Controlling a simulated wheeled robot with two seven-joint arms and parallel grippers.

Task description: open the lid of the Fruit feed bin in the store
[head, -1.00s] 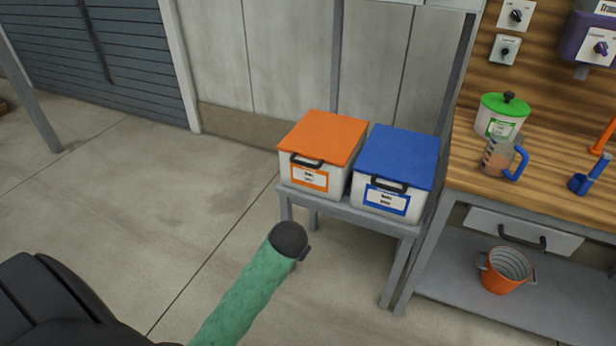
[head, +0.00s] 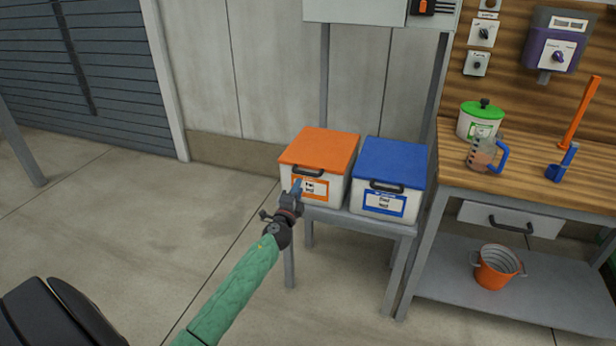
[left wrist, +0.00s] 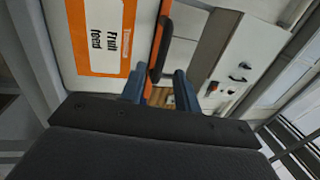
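The Fruit feed bin (head: 329,193) is a white box with an orange lid (head: 320,149), which is shut. A black handle (head: 308,172) sits at the lid's front, above the orange-edged label. The left wrist view shows the label reading "Fruit feed" (left wrist: 104,34) and the handle (left wrist: 160,50) close up. My left gripper (head: 296,187) is just in front of the bin, below the handle. In the left wrist view its blue fingers (left wrist: 160,88) are apart, with the handle beyond and roughly between their tips; they do not appear closed on it. My right gripper is out of view.
A blue-lidded bin (head: 387,175) stands close on the right, on the same grey stand (head: 372,222). A wooden workbench (head: 530,183) farther right holds a green-lidded tub (head: 480,122) and a jug (head: 483,154). The floor to the left is clear.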

